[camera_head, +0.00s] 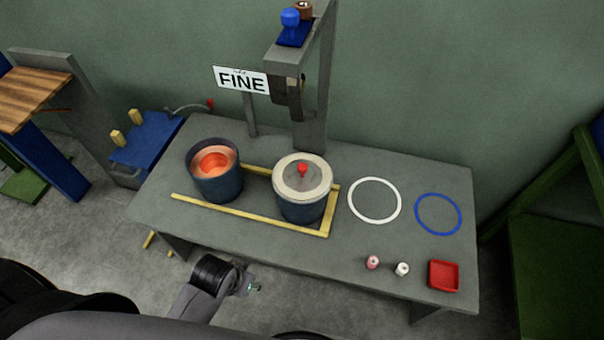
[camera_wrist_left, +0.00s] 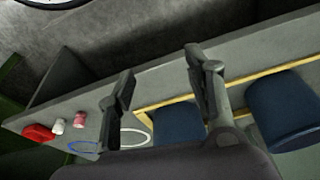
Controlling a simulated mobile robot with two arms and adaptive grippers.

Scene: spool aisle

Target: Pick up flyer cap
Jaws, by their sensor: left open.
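A round pale cap with a red knob (camera_head: 302,178) sits on top of a dark blue can (camera_head: 302,208) on the grey table; it looks like the flyer cap. The can stands inside a yellow rail frame. My left gripper (camera_head: 250,286) is low in front of the table's front edge, apart from the cap. In the left wrist view its two fingers (camera_wrist_left: 160,62) are spread with nothing between them. That view is turned over and shows the can (camera_wrist_left: 180,122) beyond the fingers, with the cap hidden. My right gripper is not in view.
An open blue can (camera_head: 228,185) with a glowing orange inside stands left of the capped one. A grey post (camera_head: 312,110) rises behind. A white ring (camera_head: 374,200), blue ring (camera_head: 438,214), two small spools (camera_head: 373,262) and a red tray (camera_head: 444,275) lie right.

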